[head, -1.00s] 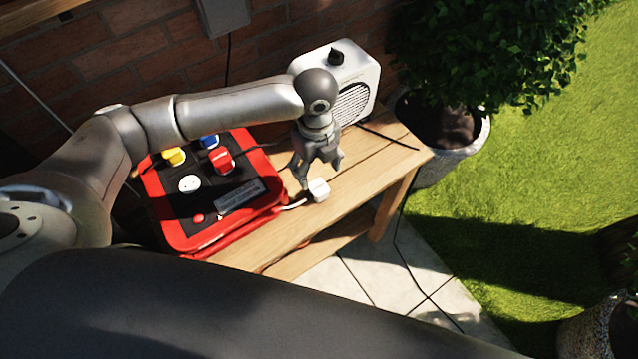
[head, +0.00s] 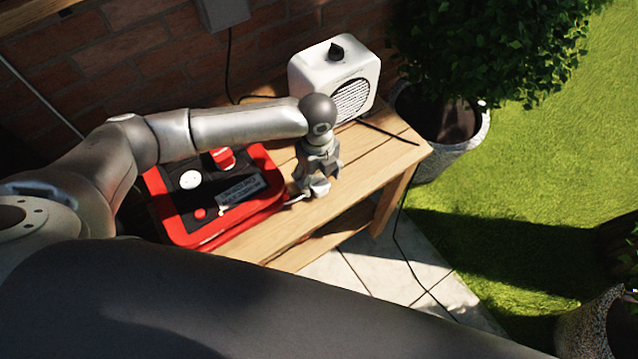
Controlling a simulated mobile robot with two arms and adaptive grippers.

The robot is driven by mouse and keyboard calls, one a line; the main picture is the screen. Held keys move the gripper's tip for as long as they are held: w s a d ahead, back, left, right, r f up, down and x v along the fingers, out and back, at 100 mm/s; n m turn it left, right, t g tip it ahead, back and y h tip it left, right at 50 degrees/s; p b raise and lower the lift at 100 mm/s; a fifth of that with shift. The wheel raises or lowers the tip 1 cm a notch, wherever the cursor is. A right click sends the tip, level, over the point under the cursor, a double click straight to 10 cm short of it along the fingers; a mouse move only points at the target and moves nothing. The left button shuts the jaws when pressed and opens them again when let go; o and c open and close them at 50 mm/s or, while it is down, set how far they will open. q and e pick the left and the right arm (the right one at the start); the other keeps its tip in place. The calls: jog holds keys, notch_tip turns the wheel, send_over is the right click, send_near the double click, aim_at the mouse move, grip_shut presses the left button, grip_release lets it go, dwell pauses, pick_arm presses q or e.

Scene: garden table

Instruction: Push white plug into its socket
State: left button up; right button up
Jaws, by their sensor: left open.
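The white plug (head: 319,188) lies on the wooden table near its front edge, with its white cord running left toward the red box. My left gripper (head: 316,182) is open and points down right over the plug. Its fingers partly cover the plug, and I cannot tell whether they touch it. The red and black socket box (head: 270,201) sits left of the plug. On its top shows a round white socket (head: 190,180), empty, with a red plug (head: 222,158) behind it. My arm hides the rear of the box. My right gripper is not in view.
A white radio-like box (head: 330,75) with a black knob stands at the back of the table (head: 375,158). A dark cable lies beside it. A potted bush (head: 435,150) stands right of the table. The tabletop right of the plug is clear.

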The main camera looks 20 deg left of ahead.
aim_at(319, 182)
pick_arm(q)
jog(key=shift+w+d+f+p, duration=0.15)
jog(key=shift+f+p, duration=0.15)
jog(key=shift+f, duration=1.85)
jog(key=c, duration=1.1)
